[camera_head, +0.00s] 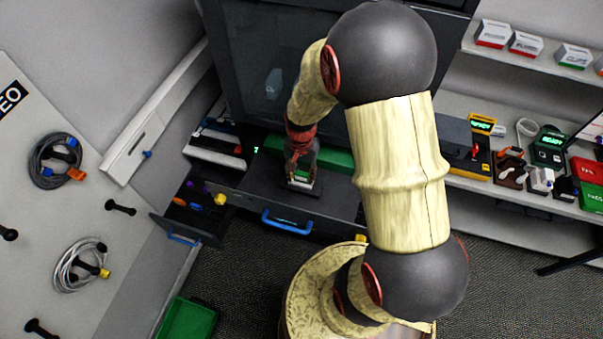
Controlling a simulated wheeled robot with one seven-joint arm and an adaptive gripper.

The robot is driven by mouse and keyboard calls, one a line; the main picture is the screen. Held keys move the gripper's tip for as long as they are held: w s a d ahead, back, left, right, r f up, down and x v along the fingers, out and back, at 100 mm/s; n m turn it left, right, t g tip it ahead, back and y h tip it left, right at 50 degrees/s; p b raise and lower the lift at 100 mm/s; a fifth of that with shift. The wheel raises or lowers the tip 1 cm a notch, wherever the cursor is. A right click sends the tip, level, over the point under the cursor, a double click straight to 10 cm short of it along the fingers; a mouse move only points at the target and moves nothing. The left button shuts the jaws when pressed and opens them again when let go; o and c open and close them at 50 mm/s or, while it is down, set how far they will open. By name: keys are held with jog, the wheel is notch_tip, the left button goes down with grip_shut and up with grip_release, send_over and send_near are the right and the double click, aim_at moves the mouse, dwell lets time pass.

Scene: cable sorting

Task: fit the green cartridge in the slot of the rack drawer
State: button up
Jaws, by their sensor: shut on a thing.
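My gripper (300,163) points down over the dark rack drawer (335,205), which is pulled out and has a blue handle (286,222) on its front. The gripper is shut on a small green and pale piece, the green cartridge (301,177). The cartridge's lower end is at a dark raised block on the drawer, where the slot seems to be. I cannot tell whether it is inside the slot or just above it. My fingers hide much of it.
A long green bar (335,160) lies behind the gripper. A smaller open drawer (190,215) with coloured parts is at left. Shelves with devices (548,148) stand at right. A cable board (115,260) is at far left, with a green bin (187,320) below.

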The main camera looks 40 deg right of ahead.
jog(key=o, duration=1.1)
jog(key=o, duration=0.3)
jog(key=shift+o, duration=1.1)
jog(key=shift+r+p, duration=2.3)
jog(key=shift+r, duration=1.25)
